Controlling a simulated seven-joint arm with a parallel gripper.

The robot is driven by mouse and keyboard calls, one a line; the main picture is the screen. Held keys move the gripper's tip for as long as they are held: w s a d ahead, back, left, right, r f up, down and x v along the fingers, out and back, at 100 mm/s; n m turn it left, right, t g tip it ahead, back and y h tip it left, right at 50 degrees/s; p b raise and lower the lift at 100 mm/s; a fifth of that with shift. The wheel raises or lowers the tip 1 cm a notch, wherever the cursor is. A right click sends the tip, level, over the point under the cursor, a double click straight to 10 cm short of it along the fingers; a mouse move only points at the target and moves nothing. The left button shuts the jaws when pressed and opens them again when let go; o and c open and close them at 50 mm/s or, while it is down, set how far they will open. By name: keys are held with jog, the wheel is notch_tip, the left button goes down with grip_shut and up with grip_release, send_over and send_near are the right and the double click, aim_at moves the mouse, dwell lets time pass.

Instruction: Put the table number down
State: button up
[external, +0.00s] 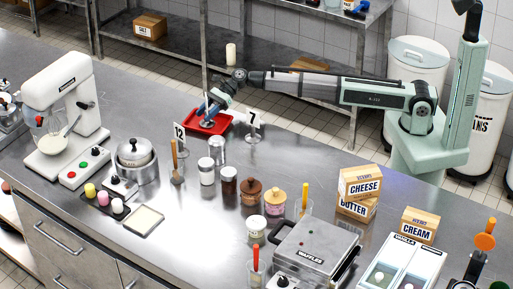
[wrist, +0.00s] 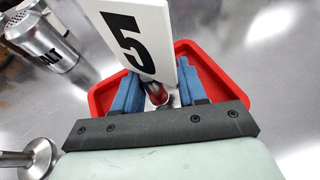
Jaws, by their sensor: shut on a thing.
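A white card with a black number 5 (wrist: 140,35) on a short metal stem is between the blue fingers of my gripper (wrist: 159,88) in the wrist view. The fingers are shut on its stem. The red tray (wrist: 238,88) lies right below and behind the card. In the external view my gripper (external: 211,107) is low over the red tray (external: 224,128) at the counter's back edge. The held card is hard to make out there. I cannot tell whether its base touches the tray.
Table number 12 (external: 180,135) stands left of the tray and table number 7 (external: 254,122) right of it. A salt shaker (wrist: 42,38) is at the left of the wrist view. Several jars, including a brown lidded one (external: 251,192), stand in front. Counter right of number 7 is bare.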

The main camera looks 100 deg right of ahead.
jog(key=shift+f, duration=0.1)
jog(key=o, duration=1.2)
jog(key=v, duration=1.2)
